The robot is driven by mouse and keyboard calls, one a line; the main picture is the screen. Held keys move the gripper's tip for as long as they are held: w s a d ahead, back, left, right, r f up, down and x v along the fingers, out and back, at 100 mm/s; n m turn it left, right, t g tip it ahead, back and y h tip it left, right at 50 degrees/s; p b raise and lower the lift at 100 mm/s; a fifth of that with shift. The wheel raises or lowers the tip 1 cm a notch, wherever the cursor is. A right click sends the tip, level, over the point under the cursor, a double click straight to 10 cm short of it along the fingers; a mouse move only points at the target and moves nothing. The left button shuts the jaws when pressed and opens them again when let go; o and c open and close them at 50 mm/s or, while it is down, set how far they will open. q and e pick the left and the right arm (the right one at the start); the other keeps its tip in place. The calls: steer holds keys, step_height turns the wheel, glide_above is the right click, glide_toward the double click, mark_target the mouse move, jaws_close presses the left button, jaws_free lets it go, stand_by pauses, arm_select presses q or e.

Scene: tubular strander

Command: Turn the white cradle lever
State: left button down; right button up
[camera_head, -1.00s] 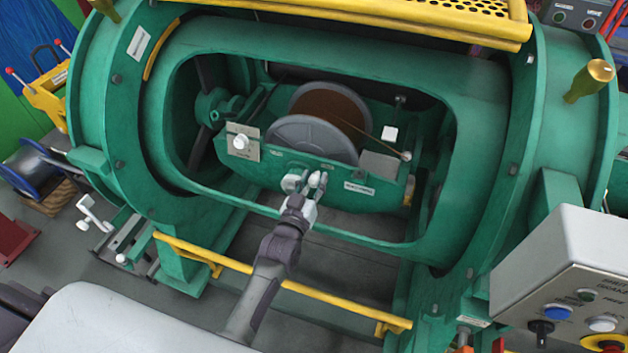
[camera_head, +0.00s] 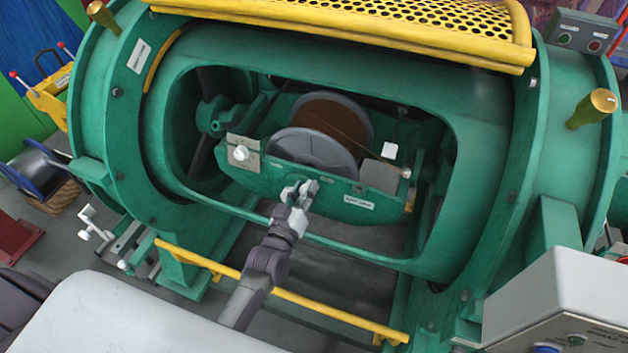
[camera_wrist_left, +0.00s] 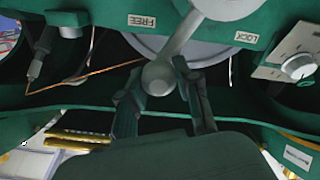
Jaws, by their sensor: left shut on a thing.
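The white cradle lever (camera_wrist_left: 183,40) shows in the left wrist view as a pale arm with a round knob, running up and right to a round hub. A FREE label (camera_wrist_left: 141,20) is left of the arm and a LOCK label (camera_wrist_left: 246,38) right of it. My left gripper (camera_wrist_left: 158,79) has its two dark fingers either side of the knob and is shut on it. In the head view, my left gripper (camera_head: 300,190) is at the front face of the green cradle (camera_head: 262,180) and largely hides the lever. My right gripper is not in view.
The cradle holds a grey reel (camera_head: 312,152) with brown wire inside the green tube's window. A yellow rail (camera_head: 310,303) crosses below my left arm. A perforated yellow guard (camera_head: 370,25) is above, and a control box (camera_head: 565,305) stands at the lower right.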

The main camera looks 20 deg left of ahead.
arm_select(q)
steer(key=a+f+n+b, duration=0.1)
steer(key=a+n+b, duration=0.3)
steer(key=a+n, duration=0.7)
steer(key=shift+w+a+f+n+b, duration=0.25)
steer(key=shift+w+a+n+b, duration=0.05)
steer(key=shift+n, duration=0.9)
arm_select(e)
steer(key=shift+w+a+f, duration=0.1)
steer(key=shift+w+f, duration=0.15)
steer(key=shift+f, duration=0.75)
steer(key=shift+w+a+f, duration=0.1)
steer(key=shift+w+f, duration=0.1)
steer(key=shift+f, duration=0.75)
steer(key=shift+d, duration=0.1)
arm_select(q)
steer(key=c, duration=1.1)
jaws_free()
steer(key=shift+o, duration=1.4)
steer(key=shift+w, duration=0.1)
steer(key=shift+f, duration=0.15)
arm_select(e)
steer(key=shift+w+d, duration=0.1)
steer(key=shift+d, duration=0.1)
